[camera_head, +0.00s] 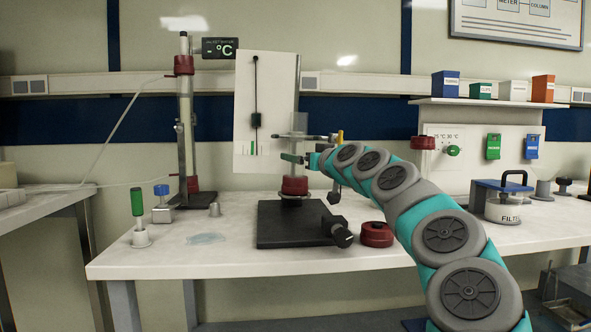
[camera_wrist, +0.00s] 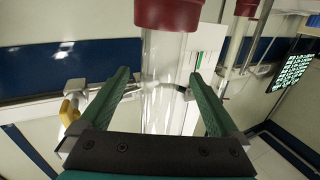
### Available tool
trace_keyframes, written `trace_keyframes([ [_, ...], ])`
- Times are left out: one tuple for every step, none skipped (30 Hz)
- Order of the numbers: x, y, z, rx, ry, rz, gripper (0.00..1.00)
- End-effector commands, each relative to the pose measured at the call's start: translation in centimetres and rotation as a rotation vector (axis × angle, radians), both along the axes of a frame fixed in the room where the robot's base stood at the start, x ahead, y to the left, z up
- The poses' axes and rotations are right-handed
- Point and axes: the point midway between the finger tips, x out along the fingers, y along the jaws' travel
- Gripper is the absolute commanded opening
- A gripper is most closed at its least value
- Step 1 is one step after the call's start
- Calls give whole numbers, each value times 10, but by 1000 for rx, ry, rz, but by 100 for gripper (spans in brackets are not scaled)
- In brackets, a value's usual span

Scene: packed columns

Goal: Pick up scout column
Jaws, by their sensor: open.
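A clear glass column (camera_head: 299,126) with a red collar (camera_head: 294,186) stands upright on a black stand base (camera_head: 290,228); no label reading scout is legible on it. My gripper (camera_head: 300,158) is at the column, above the red collar. In the wrist view the clear tube (camera_wrist: 163,62) and its red collar (camera_wrist: 168,12) show between my two green fingers. The fingers are apart on either side of the tube, with a visible gap on each side. In the head view my gripper and wrist hide part of the column.
A taller column (camera_head: 186,120) with red fittings and a °C display (camera_head: 218,48) stands at left. A white panel (camera_head: 262,97) is behind. A red cap (camera_head: 376,234) and a black knob (camera_head: 342,236) are near the base. A filter pot (camera_head: 502,205) stands at right.

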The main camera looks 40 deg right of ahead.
Motion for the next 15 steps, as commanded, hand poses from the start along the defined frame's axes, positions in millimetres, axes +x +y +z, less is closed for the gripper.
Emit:
trace_keyframes([
  [9, 0, 1, 1, 2, 2, 97],
  [13, 0, 2, 1, 2, 2, 97],
  [18, -2, 1, 1, 1, 0, 97],
  [21, -3, 1, 1, 1, -1, 97],
  [25, -3, 1, 1, 1, 0, 97],
  [28, -3, 0, 1, 2, 1, 97],
  [30, -4, 0, 1, 2, 1, 97],
  [32, -4, 0, 1, 2, 1, 97],
  [34, -4, 0, 1, 2, 1, 97],
  [34, -4, 0, 1, 2, 2, 97],
  [35, -4, 0, 1, 1, 2, 97],
  [35, -4, 0, 1, 1, 2, 97],
  [35, -4, 0, 0, 1, 2, 97],
  [34, -4, 0, 0, 1, 2, 97],
  [34, -4, 0, 0, 1, 2, 97],
])
